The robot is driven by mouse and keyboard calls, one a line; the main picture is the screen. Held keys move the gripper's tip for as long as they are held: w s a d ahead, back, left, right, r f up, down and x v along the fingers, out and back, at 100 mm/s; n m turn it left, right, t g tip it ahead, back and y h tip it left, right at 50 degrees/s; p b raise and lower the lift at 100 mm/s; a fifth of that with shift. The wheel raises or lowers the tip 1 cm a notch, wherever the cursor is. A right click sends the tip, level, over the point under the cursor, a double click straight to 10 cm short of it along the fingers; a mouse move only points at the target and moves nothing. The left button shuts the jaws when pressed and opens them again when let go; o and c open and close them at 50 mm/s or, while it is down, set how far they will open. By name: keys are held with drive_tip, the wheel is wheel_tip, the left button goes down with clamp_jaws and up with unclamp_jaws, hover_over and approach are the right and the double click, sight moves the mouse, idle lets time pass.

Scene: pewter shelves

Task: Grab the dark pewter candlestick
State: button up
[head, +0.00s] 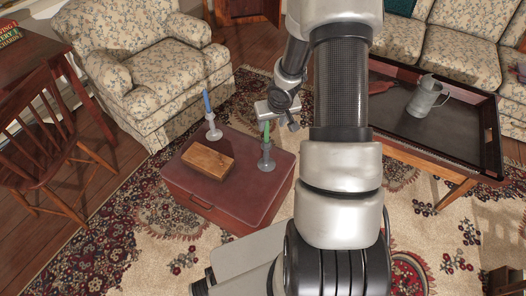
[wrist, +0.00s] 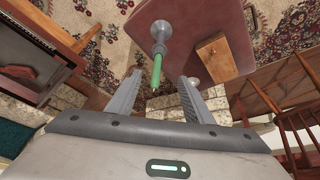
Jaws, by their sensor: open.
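Two candlesticks stand upright on a dark red chest (head: 232,197). The darker grey one, with a green candle, is the pewter candlestick (head: 266,162) at the chest's right side; it also shows in the wrist view (wrist: 161,32). The other candlestick (head: 213,132) is lighter and holds a blue candle; in the wrist view it is mostly hidden behind a finger. My gripper (wrist: 161,78) is open and empty above the chest. In the wrist view the green candle's tip lies between the fingers, and the candlestick's base is beyond the fingertips.
A wooden box (head: 207,159) lies on the chest between the candlesticks. A floral armchair (head: 155,65) stands behind, a wooden chair (head: 50,140) at left. A tray table (head: 440,128) with a metal pitcher (head: 427,95) is at right. Patterned rug surrounds the chest.

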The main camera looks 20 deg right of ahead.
drive_tip(key=b, duration=0.4)
approach(267, 140)
drive_tip(key=x, duration=0.5)
drive_tip(key=shift+b+x, duration=0.75)
drive_tip(key=shift+x, duration=1.85)
drive_tip(key=shift+s, duration=0.1)
clamp_jaws()
